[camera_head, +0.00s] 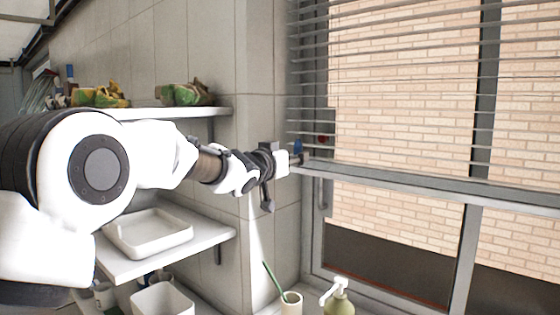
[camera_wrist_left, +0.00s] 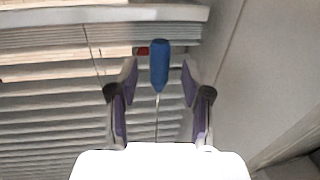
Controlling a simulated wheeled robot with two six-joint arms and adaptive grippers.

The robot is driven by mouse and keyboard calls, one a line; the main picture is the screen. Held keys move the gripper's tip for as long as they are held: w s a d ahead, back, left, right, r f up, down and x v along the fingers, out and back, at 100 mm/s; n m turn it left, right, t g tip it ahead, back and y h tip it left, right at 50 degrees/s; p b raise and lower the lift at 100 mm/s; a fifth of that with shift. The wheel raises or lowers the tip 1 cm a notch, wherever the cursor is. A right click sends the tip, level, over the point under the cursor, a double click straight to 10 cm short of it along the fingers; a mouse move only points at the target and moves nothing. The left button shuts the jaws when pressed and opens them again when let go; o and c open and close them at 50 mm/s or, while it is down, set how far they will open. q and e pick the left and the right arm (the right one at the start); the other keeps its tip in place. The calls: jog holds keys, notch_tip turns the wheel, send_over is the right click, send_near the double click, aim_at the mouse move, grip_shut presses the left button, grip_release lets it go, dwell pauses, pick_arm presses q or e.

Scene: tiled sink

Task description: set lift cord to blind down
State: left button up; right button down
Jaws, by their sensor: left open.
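The lift cord's blue handle (camera_wrist_left: 159,65) is in the left wrist view, between the two fingertips of my left gripper (camera_wrist_left: 160,76), with a gap on either side. A thin cord runs from the handle. In the head view the blue handle (camera_head: 298,146) shows small at the end of my left gripper (camera_head: 292,159), beside the window's left edge. My left gripper is open and empty. The blind (camera_head: 308,62) hangs over the upper window with its slats spaced apart; its slats (camera_wrist_left: 50,118) also fill the left of the wrist view. My right gripper is not in view.
A small red piece (camera_head: 322,139) sits just right of the blue handle. The tiled wall (camera_head: 262,60) is close to the left. A shelf (camera_head: 225,112) with plants is behind my arm. A soap bottle (camera_head: 338,300) and a cup (camera_head: 291,303) stand below.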

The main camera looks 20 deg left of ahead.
pick_arm(q)
jog(key=s+a, duration=0.1)
jog(key=s, duration=0.7)
jog(key=shift+s+a+r, duration=0.2)
jog(key=shift+s+a, duration=0.1)
jog(key=shift+s, duration=0.05)
jog(key=shift+w+f, duration=0.1)
jog(key=shift+w, duration=0.15)
jog(key=w+p, duration=0.1)
jog(key=w, duration=0.2)
jog(key=w+d+p, duration=0.1)
jog(key=w+p, duration=0.1)
jog(key=w, duration=0.2)
jog(key=w+d+p, duration=0.1)
jog(key=w+p, duration=0.1)
jog(key=w, duration=0.2)
jog(key=shift+w+d+f, duration=0.1)
jog(key=shift+w, duration=0.15)
jog(key=shift+w+f, duration=0.15)
grip_shut()
jog(key=shift+s+r, duration=0.2)
